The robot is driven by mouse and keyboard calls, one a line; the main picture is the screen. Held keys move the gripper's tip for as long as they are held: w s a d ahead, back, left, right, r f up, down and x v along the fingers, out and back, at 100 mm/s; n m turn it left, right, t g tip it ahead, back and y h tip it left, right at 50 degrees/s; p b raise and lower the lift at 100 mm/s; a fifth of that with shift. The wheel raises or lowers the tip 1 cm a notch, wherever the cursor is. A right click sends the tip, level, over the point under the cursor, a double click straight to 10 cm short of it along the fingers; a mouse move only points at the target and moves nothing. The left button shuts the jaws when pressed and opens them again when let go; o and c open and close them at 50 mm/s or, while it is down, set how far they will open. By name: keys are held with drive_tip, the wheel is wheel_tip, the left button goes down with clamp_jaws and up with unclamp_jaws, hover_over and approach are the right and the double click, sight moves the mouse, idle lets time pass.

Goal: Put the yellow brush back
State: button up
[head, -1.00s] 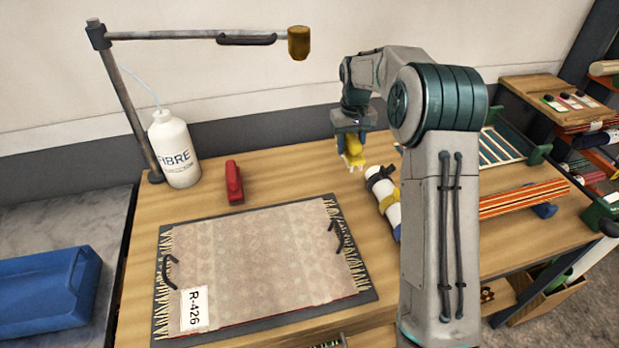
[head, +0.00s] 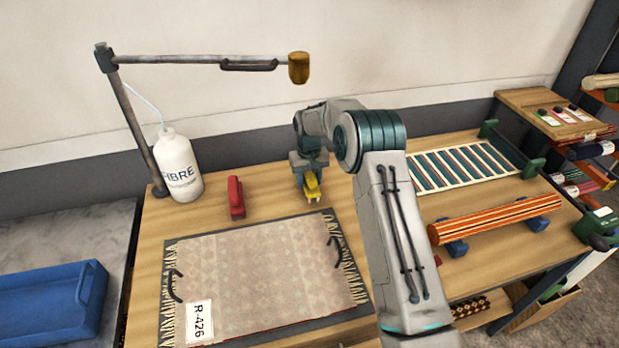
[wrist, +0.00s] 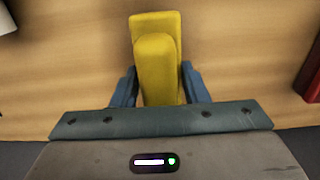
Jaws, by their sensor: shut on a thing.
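The yellow brush (head: 312,186) is held in my gripper (head: 310,178), above the wooden table behind the rug sample. In the wrist view the yellow brush (wrist: 157,55) sits between the two blue fingers of my gripper (wrist: 158,85), which are shut on its sides. Its pale bristles show faintly at its lower end in the head view. I cannot tell whether it touches the table.
A red brush-like block (head: 236,197) stands left of my gripper. A patterned rug (head: 270,265) tagged R-426 lies in front. A white FIBRE bottle (head: 180,165) stands at the back left under a lamp arm (head: 210,60). A striped roll (head: 495,220) lies at the right.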

drive_tip(key=shift+f, duration=0.3)
drive_tip(key=shift+f, duration=0.1)
drive_tip(key=shift+f+b, duration=0.2)
drive_tip(key=shift+b, duration=0.1)
drive_tip(key=o, duration=1)
drive_tip(key=shift+r, duration=0.1)
drive_tip(key=shift+r+b, duration=0.75)
drive_tip(key=shift+r, duration=3.2)
